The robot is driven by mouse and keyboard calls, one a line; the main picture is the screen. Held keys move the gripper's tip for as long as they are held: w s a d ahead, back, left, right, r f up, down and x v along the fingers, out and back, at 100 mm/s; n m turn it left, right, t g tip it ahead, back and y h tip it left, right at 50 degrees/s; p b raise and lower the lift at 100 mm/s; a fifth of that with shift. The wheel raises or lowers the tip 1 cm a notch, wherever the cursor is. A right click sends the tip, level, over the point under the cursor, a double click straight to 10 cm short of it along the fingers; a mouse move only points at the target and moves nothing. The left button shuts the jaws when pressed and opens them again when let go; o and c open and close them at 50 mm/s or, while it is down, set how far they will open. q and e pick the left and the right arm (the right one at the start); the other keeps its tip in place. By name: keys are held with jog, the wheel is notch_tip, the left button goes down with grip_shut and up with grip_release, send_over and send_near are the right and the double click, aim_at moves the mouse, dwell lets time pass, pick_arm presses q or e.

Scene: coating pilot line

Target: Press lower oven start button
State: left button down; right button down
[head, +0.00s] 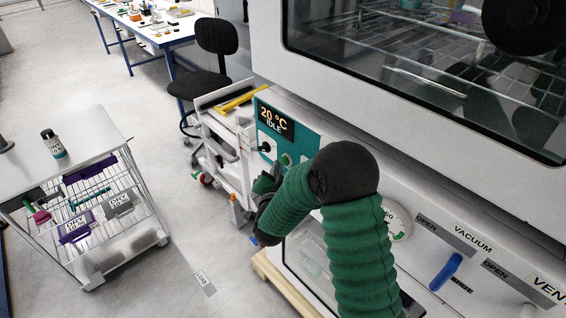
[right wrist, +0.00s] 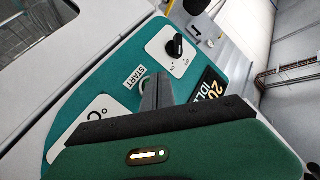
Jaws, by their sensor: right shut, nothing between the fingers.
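The teal control panel (head: 305,140) is on the oven front below the large upper window, with a display (head: 273,121) reading 20 °C IDLE. In the right wrist view, the START label (right wrist: 135,77) is beside my right gripper's fingers (right wrist: 157,88), which are shut and empty. They cover most of the button beside the label; whether they touch it I cannot tell. In the head view my right gripper (head: 266,188) is near the panel's lower left, partly hidden by my forearm. My left gripper is not in view.
A black knob (right wrist: 175,47) sits close to the fingers on the panel. A white cart (head: 222,125) stands close left of the panel.

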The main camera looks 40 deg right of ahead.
jog(key=shift+d, duration=0.5)
dwell(0.3)
jog(key=shift+a, duration=0.9)
jog(key=shift+s+a+b, duration=0.15)
jog(key=shift+a, duration=1.15)
jog(key=shift+s+a+b, duration=0.1)
jog(key=shift+a+b, duration=0.05)
jog(key=shift+a, duration=1.1)
